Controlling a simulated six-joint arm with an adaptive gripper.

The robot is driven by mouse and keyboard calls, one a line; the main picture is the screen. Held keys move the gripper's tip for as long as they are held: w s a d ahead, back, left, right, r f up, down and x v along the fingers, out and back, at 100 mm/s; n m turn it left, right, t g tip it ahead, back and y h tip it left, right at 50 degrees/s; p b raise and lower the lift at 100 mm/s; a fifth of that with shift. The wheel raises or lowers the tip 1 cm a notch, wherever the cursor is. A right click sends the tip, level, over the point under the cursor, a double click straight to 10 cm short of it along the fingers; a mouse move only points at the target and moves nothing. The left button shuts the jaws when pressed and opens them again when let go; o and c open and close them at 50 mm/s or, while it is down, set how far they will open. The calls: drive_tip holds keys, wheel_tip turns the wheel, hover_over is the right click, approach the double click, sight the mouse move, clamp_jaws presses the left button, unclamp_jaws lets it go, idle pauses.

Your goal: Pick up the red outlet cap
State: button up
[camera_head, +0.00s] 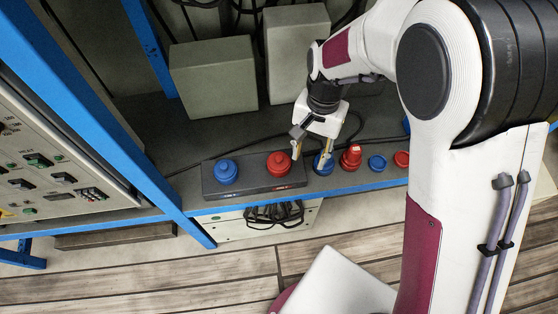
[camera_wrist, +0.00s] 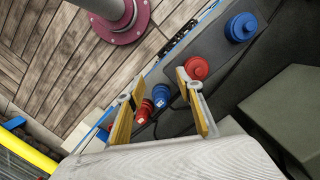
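A red cap (camera_head: 279,163) sits on a long dark block (camera_head: 252,185) beside a blue cap (camera_head: 228,170). The same red cap (camera_wrist: 197,68) and blue cap (camera_wrist: 241,26) show in the wrist view. My gripper (camera_head: 313,155) is open and points down just right of the block, one finger beside the red cap and the other over a loose blue piece (camera_head: 323,165). In the wrist view my gripper (camera_wrist: 158,93) has its fingers spread, with the loose blue piece (camera_wrist: 161,95) visible beyond the gap. Nothing is visibly held. A taller red piece (camera_head: 350,157) stands further right.
A flat blue piece (camera_head: 377,162) and a red one (camera_head: 402,158) lie further right on the shelf. Grey boxes (camera_head: 213,75) stand behind, with black cables around. A blue upright (camera_head: 100,120) and control panel (camera_head: 45,165) stand left.

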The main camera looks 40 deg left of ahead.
sight(279, 154)
drive_tip(key=a+f+m, duration=0.1)
drive_tip(key=a+f, duration=0.1)
drive_tip(key=a, duration=0.1)
drive_tip(key=w+a+f+m, duration=0.1)
drive_tip(key=a+f+m, duration=0.1)
drive_tip(key=a, duration=0.1)
drive_tip(key=w+a+f+m+y, duration=0.1)
drive_tip(key=a+f+m, duration=0.1)
drive_tip(key=a, duration=0.2)
drive_tip(key=shift+a+r+m, duration=0.1)
drive_tip(key=shift+m, duration=0.8)
drive_tip(key=shift+s+f, duration=0.1)
drive_tip(key=shift+f, duration=1.2)
